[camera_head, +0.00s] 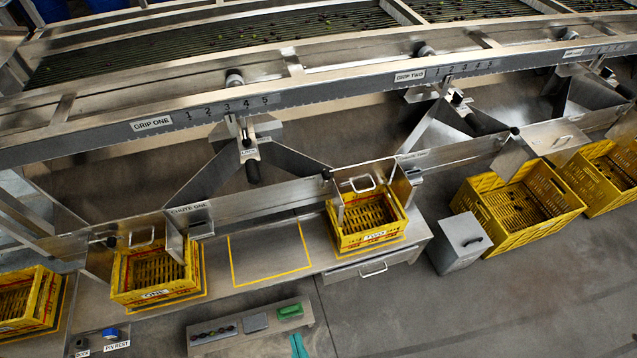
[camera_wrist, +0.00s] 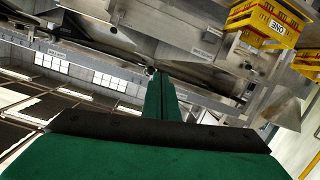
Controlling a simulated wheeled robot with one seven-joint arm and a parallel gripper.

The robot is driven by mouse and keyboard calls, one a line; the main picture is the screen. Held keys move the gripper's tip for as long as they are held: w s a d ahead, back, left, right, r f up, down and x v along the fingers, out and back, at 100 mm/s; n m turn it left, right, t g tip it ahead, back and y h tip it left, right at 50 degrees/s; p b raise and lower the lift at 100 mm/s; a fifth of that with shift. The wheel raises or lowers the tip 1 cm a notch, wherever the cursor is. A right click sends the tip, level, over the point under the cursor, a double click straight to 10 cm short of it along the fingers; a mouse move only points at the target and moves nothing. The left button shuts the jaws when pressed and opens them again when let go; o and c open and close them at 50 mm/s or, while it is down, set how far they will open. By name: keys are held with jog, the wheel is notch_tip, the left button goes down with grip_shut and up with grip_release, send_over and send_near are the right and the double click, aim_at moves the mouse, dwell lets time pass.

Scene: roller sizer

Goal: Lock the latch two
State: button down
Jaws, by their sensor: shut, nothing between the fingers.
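The rail label GRIP TWO (camera_head: 409,76) sits at upper right in the head view, beside a scale of numbers. Below it, a dark-knobbed lever fitting (camera_head: 457,99) hangs over a metal chute; I cannot tell if this is latch two or whether it is locked. A similar fitting with a dark handle (camera_head: 250,160) hangs under the GRIP ONE scale. My gripper's green fingers (camera_wrist: 160,75) are shut and empty in the wrist view, apart from any latch. A green tip of it (camera_head: 298,346) shows at the bottom edge of the head view, far from the GRIP TWO fitting.
Yellow crate ONE (camera_head: 155,290) and a second yellow crate (camera_head: 365,235) stand under the chutes. A yellow-outlined bare patch (camera_head: 270,258) lies between them. A grey lidded box (camera_head: 458,242) and larger yellow crates (camera_head: 520,205) stand at right.

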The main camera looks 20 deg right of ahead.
jog(key=w+d+f+n+h, duration=0.1)
jog(key=w+d+f+n, duration=0.3)
jog(key=w, duration=0.5)
jog(key=w+d+f+n+h, duration=0.1)
jog(key=w+d+n, duration=0.2)
jog(key=w, duration=1.2)
jog(key=w+d+f+n+t+h, duration=0.1)
jog(key=w+d+n+h, duration=0.1)
jog(key=w+d, duration=0.6)
jog(key=w, duration=0.7)
jog(key=shift+f+n+h, duration=0.15)
jog(key=shift+n+h, duration=0.15)
jog(key=shift+n, duration=0.1)
